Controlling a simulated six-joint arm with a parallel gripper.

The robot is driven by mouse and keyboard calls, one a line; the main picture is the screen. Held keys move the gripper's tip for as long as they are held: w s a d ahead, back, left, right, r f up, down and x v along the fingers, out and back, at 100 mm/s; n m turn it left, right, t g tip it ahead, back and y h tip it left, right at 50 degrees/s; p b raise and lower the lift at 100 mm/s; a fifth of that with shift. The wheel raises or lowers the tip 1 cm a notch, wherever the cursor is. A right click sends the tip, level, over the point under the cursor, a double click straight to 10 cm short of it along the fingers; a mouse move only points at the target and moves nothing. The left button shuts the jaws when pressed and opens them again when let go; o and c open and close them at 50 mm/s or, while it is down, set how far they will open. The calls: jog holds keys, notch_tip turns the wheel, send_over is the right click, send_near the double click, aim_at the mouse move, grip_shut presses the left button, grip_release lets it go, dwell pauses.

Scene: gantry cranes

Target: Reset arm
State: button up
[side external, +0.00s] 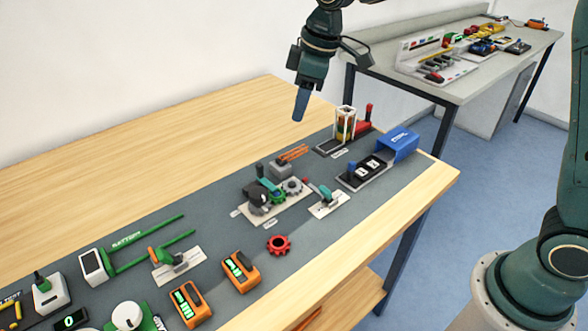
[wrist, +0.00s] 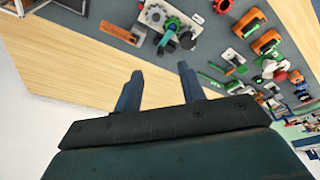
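My gripper (side external: 300,112) hangs from the dark green arm above the wooden table, behind the grey mat and clear of everything on it. In the wrist view, its two blue-grey fingers (wrist: 158,82) stand apart with nothing between them. The gear assembly (side external: 270,192) with grey gears and a teal part is on the mat, in front of and below my gripper. It also shows in the wrist view (wrist: 170,25), beyond the fingertips.
A red gear (side external: 279,245) and orange devices (side external: 240,271) lie nearer the camera. A clear-walled box (side external: 346,122) and a blue-covered unit (side external: 400,144) stand to the right. The wooden tabletop (side external: 150,145) is bare at the back left. A second table (side external: 450,93) stands behind.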

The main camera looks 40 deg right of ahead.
jog(key=s+d+r+m+t, duration=0.1)
jog(key=s+d+m, duration=0.2)
jog(key=s, duration=0.6)
jog(key=s+d+r+m+t+h, duration=0.1)
jog(key=s+d+m, duration=0.2)
jog(key=s, duration=0.7)
jog(key=s+d+r+m+t, duration=0.1)
jog(key=s+d+m, duration=0.1)
jog(key=s, duration=0.8)
jog(key=shift+s+d+m+h, duration=0.3)
jog(key=shift+d+m, duration=0.1)
jog(key=shift+d, duration=0.5)
